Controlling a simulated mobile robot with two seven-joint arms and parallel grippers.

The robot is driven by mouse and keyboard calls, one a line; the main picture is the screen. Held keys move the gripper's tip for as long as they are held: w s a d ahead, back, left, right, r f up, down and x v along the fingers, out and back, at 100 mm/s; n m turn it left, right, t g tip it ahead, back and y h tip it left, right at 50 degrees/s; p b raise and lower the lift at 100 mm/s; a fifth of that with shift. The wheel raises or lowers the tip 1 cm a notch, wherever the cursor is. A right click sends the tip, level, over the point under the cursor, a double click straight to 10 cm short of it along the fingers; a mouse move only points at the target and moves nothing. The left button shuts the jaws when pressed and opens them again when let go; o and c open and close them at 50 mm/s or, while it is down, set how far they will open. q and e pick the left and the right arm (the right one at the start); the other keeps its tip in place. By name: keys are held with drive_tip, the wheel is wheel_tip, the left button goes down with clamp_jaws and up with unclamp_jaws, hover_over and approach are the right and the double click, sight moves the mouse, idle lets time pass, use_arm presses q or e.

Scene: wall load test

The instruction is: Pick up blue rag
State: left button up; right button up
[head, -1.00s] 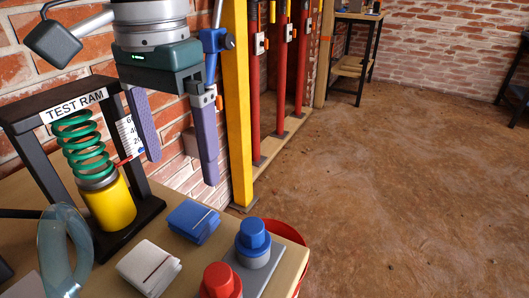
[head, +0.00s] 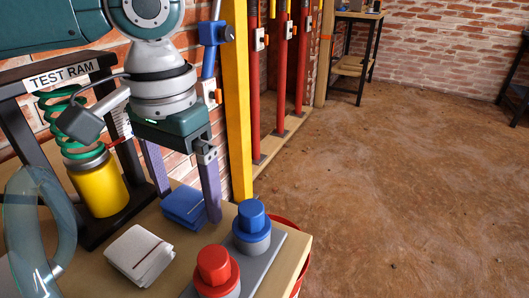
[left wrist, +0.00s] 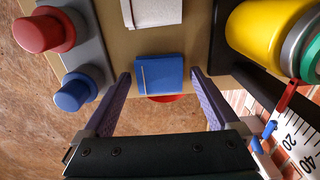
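The blue rag (head: 182,206) lies folded and flat on the wooden table near its wall side. It also shows in the left wrist view (left wrist: 160,74), centred between the fingertips. My left gripper (head: 188,205) is open and points down over the rag. Its two purple-grey fingers stand apart on either side of the rag in the picture, with nothing held. The exact height of the fingertips above the table is hard to tell. The right gripper is not in view.
A folded white rag (head: 140,255) lies near the blue one. Red (head: 214,268) and blue (head: 252,222) knobs stand on a grey plate to the right. The test ram frame (head: 60,78) with its yellow cylinder (head: 98,185) stands left. A clear curved tube (head: 45,225) is in front.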

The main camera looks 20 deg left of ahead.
sight(188, 198)
use_arm(q)
drive_tip(key=c, duration=1.1)
drive_tip(key=shift+r, duration=0.1)
wheel_tip(188, 198, up, 20)
drive_tip(key=p, duration=0.6)
